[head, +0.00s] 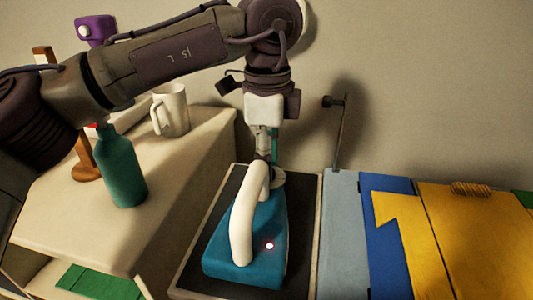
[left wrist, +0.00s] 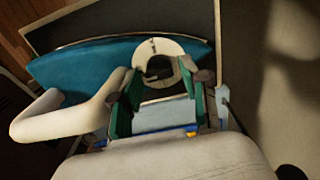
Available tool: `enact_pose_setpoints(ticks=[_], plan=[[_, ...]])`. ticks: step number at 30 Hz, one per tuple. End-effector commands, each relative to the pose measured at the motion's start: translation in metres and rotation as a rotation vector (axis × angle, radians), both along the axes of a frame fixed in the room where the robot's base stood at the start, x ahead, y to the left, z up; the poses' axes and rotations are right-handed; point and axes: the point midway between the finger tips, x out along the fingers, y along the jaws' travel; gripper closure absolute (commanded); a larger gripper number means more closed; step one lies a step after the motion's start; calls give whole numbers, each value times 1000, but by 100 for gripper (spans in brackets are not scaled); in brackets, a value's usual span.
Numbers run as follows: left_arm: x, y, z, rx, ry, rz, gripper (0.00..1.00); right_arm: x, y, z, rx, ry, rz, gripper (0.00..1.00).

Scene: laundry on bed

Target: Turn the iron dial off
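The blue iron (head: 262,235) with a white handle (head: 243,222) stands on a dark pad with a pale rim (head: 319,240). The round white dial (head: 279,177) is at the iron's far end. In the left wrist view the dial (left wrist: 145,48) shows as a pale ring with a dark middle. My left gripper (head: 268,172) points down at the dial. In the left wrist view its green fingers (left wrist: 160,78) are apart, with their tips at the dial's near edge; contact cannot be told. My right gripper is not in view.
A pale cabinet (head: 200,180) stands at left with a green bottle (head: 121,168), a white mug (head: 171,110) and a wooden stand (head: 86,160). Blue and yellow cloth-like panels (head: 450,235) lie right of the pad. The wall (head: 430,90) is close behind.

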Motion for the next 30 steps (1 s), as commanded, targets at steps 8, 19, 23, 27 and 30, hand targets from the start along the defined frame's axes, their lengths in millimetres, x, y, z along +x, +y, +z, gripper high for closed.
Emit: enact_pose_setpoints(ticks=[8, 19, 23, 27, 30], plan=[[-1, 0, -1, 2, 3, -2, 44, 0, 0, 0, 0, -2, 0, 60], [1, -1, 34, 0, -1, -1, 44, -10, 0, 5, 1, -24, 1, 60], [2, 0, 54, 0, 0, 0, 44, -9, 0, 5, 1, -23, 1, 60], [2, 0, 71, 0, 0, -1, 44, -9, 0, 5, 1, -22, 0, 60], [3, 1, 78, 0, 2, 0, 44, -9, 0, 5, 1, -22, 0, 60]])
